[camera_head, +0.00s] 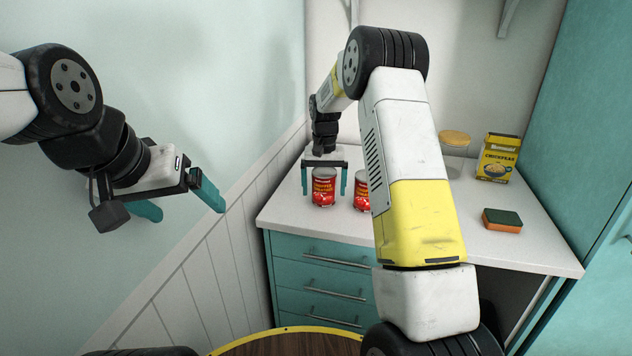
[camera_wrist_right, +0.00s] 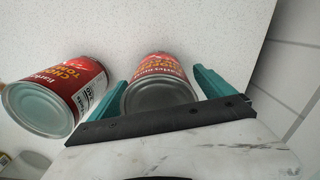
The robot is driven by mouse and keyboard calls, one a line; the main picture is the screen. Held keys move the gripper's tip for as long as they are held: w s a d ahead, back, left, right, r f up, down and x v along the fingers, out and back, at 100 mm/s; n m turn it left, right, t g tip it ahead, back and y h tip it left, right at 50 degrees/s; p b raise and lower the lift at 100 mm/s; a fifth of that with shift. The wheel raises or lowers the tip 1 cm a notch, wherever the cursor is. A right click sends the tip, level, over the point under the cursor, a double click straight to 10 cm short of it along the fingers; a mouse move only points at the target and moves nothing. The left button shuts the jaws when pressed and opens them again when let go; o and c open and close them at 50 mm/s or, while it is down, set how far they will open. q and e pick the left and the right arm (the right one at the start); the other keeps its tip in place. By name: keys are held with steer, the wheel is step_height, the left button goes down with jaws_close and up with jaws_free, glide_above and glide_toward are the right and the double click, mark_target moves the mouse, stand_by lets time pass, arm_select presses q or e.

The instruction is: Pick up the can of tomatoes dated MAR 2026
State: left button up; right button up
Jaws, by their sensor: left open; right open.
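Two red cans labelled chopped tomatoes stand on the white counter. The left can (camera_head: 323,190) is between the open fingers of my right gripper (camera_head: 324,188); in the right wrist view this can (camera_wrist_right: 160,92) has the teal fingers of the gripper (camera_wrist_right: 162,80) on either side of its top. Whether they touch it I cannot tell. The other can (camera_head: 361,190) is just to the right, partly hidden by my right arm; it shows at the left in the right wrist view (camera_wrist_right: 62,95). No date is readable on either can. My left gripper (camera_head: 180,204) is open and empty, away from the counter.
On the white counter (camera_head: 460,250), a yellow chickpeas box (camera_head: 497,158) and a jar with a tan lid (camera_head: 454,138) stand at the back right. A green and orange sponge (camera_head: 502,220) lies in front of them. A panelled wall borders the counter's left side, near the cans.

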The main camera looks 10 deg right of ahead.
steer(key=shift+f, duration=0.8)
steer(key=c, duration=2)
steer(key=shift+r, duration=0.1)
jaws_close()
steer(key=shift+r, duration=0.1)
